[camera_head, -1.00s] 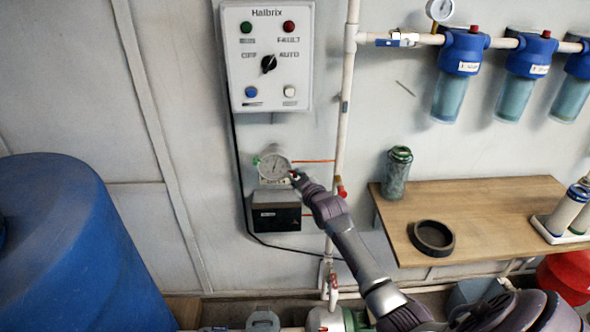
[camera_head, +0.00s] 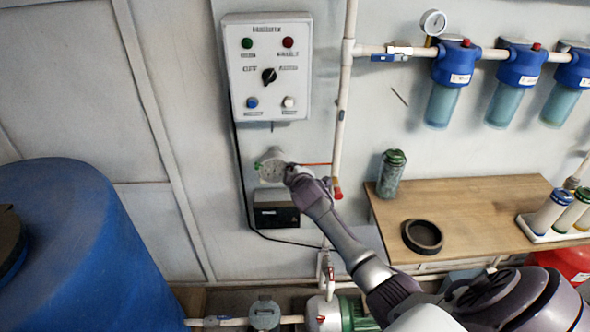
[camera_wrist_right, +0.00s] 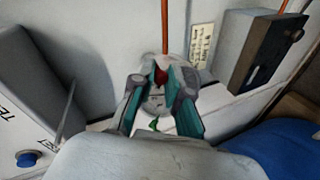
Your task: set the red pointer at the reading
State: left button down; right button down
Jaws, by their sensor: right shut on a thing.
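The round gauge (camera_head: 271,166) is on the wall below the control box, with a green fitting at its left. In the head view my right gripper (camera_head: 290,173) is at the gauge's right side and covers part of it. In the right wrist view the gauge face (camera_wrist_right: 153,104) lies between and behind the two fingers. My right gripper (camera_wrist_right: 160,80) is shut on a small red part (camera_wrist_right: 161,75), which looks like the red pointer's knob. The scale and the pointer's reading cannot be made out. My left gripper is not in view.
The control box (camera_head: 267,70) is above the gauge and a dark box (camera_head: 275,210) is just below it. A vertical pipe (camera_head: 343,120) runs to the right. A wooden shelf (camera_head: 470,200) and a blue tank (camera_head: 90,230) stand at the sides.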

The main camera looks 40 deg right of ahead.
jog(key=shift+a, duration=0.1)
dwell(0.3)
jog(key=c, duration=1.2)
grip_release()
jog(key=shift+o, duration=0.2)
jog(key=v, duration=1.2)
jog(key=shift+w, duration=0.1)
